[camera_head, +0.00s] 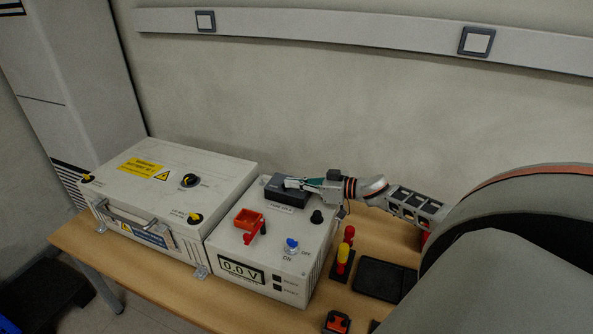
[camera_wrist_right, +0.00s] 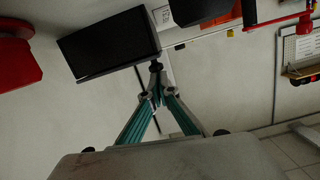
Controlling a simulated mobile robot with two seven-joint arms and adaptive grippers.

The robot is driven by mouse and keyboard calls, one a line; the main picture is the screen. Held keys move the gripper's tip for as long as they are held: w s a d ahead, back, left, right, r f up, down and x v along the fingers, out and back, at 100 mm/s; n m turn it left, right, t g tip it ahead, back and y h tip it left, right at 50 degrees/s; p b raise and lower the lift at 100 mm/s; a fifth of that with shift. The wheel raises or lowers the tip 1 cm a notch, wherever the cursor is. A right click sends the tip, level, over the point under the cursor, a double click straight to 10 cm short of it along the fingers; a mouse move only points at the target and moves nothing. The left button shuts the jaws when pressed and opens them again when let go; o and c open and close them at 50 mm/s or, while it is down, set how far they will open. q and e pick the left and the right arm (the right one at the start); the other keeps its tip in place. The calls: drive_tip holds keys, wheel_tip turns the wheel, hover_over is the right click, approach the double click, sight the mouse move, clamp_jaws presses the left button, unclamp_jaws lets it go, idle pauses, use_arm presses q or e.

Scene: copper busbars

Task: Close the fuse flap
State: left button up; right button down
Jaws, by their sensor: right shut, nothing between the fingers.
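The white unit (camera_head: 222,228) with the 0.0 V display stands on the bench. At its back is a dark grey block (camera_head: 287,193), which I take for the fuse housing with its flap. My right gripper (camera_head: 289,184) is at the top of this block, its fingers shut and empty. I cannot tell whether they touch it or whether the flap is fully down. In the right wrist view the fingertips (camera_wrist_right: 156,68) meet beside a black rectangular panel (camera_wrist_right: 108,43); I cannot tell if this is the flap. My left gripper is not in view.
The unit also carries an orange holder with a red handle (camera_head: 249,220), a blue knob (camera_head: 291,243) and a black knob (camera_head: 316,216). A larger white box (camera_head: 160,187) adjoins it on the left. Red and yellow tools (camera_head: 344,256) and a black tray (camera_head: 383,279) lie to the right.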

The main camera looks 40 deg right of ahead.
drive_tip(key=shift+r+p, duration=0.3)
wheel_tip(320, 180, up, 4)
drive_tip(key=p, duration=0.4)
drive_tip(key=shift+s+d, duration=0.1)
drive_tip(key=shift+s, duration=0.05)
drive_tip(key=v, duration=1)
drive_tip(key=shift+f, duration=0.2)
